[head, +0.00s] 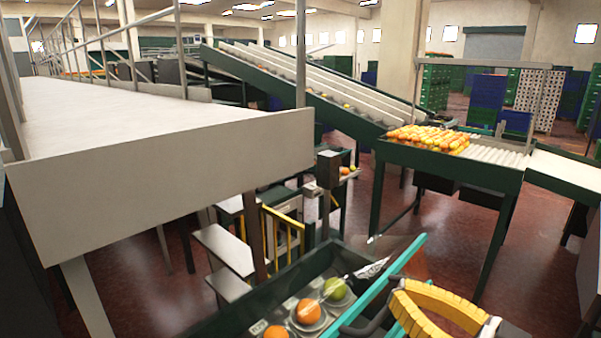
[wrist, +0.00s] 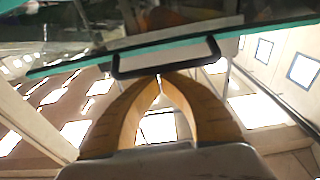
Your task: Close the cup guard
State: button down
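The cup guard is a clear panel with a teal edge (head: 385,290), standing at a slant beside the cup conveyor, whose cups lie uncovered at its left. The teal edge also crosses the top of the wrist view (wrist: 90,60). A black bar handle (head: 375,322) is fixed to the guard and shows in the wrist view (wrist: 185,62). My gripper (head: 397,287) has yellow fingers, brought together at the tips right at the handle bar in the wrist view (wrist: 160,76). I cannot tell whether the bar is pinched between them or only touched.
The cups hold oranges (head: 306,311) and a green fruit (head: 336,289). A dark conveyor wall (head: 250,308) runs along their left. A roller table (head: 450,180) with many oranges stands behind on the right. A large pale bench (head: 160,185) fills the left. Red floor (head: 540,270) is free at right.

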notch_tip(320, 180, down, 13)
jog(key=s+d+t+y+b, duration=0.1)
jog(key=s+d+b, duration=0.1)
jog(key=b, duration=1.1)
jog(key=shift+d+f+b, duration=0.2)
jog(key=shift+d+b, duration=0.05)
jog(key=shift+b, duration=0.05)
jog(key=shift+s, duration=0.1)
